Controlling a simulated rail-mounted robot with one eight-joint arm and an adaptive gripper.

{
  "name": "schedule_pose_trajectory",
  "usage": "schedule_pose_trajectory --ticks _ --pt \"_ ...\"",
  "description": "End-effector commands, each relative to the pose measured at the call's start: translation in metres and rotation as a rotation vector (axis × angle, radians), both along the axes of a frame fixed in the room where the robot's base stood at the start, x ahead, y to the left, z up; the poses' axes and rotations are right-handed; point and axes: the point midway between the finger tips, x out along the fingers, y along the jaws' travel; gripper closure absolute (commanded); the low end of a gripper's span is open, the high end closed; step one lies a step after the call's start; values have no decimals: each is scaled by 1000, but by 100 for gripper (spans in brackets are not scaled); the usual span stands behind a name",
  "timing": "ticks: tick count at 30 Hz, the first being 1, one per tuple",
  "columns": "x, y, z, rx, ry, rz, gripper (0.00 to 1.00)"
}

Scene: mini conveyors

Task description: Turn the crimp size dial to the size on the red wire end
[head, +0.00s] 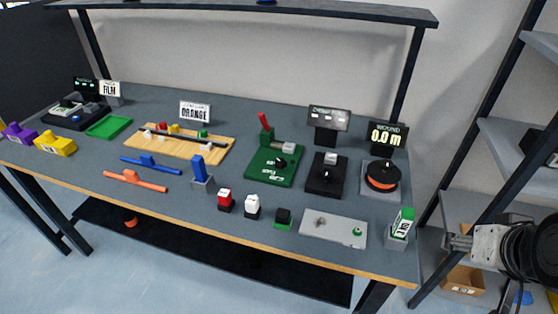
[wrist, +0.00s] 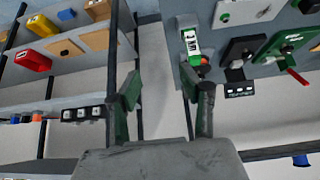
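The crimp station is a green base (head: 262,172) with an upright red lever (head: 264,121), standing right of the table's middle in the head view. A dark dial (head: 281,163) sits on its top among small white markings, too small to read. A red block with a white top (head: 225,200) stands in front; I cannot tell whether it is the red wire end, and no size is readable. In the wrist view the red lever (wrist: 297,77) shows at the upper right. My gripper (wrist: 160,88) is open and empty, its green-padded fingers apart, away from the station.
A black unit (head: 326,176) and a spool stand (head: 381,180) are right of the station. White and black-green blocks, a grey plate (head: 333,228) and a green-white box (head: 402,224) line the front edge. A wooden board (head: 178,140) lies left. Shelves stand at the right.

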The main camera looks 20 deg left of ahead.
Motion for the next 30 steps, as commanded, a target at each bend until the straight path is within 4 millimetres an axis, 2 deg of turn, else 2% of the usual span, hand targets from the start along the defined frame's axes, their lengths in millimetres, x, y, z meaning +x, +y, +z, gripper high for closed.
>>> schedule_pose_trajectory --ticks 7,9,14,23,30 --pt "0 0 0 0 0 0 60" --pt "0 0 0 1 1 0 51" --pt "12 8 12 19 19 -6 51" --pt "71 50 55 105 125 -57 51" --pt "122 96 77 157 219 -111 51"
